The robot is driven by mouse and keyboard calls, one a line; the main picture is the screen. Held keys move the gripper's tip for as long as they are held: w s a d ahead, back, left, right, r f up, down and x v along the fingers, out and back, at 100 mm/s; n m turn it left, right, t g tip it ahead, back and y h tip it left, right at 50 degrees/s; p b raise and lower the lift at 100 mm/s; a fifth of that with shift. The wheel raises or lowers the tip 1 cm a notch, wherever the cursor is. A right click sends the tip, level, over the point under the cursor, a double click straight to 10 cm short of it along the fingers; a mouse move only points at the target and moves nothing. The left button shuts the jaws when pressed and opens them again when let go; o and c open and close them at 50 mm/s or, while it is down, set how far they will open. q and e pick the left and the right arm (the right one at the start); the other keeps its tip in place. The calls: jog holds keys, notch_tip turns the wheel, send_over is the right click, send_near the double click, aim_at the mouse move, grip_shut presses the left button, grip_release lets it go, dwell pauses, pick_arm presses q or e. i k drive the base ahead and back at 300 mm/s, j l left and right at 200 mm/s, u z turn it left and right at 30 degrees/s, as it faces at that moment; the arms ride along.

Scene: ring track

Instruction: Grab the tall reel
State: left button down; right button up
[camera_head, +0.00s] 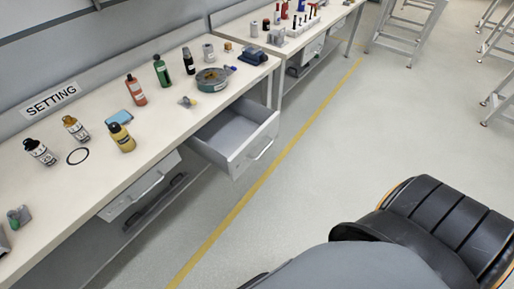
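A small upright grey-white cylinder (208,52), which looks like the tall reel, stands near the back of the near workbench (165,122), toward its far end. A wide, flat, round greenish-grey reel or tin (211,79) lies in front of it. Another grey-white cylinder (254,29) stands on the far bench; it is too small to tell whether it is a reel. Neither of my grippers is in view.
Several bottles, including a green one (161,71) and a yellow one (122,137), stand on the near bench. A drawer (233,140) stands open below its front edge. The floor beside the yellow line (258,188) is clear.

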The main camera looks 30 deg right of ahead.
aim_at(124, 142)
jog(key=i+j+z, duration=0.1)
jog(key=j, duration=0.35)
jog(key=i+j+z, duration=0.1)
jog(key=j, duration=0.8)
jog(key=i+z, duration=0.05)
jog(key=i, duration=0.05)
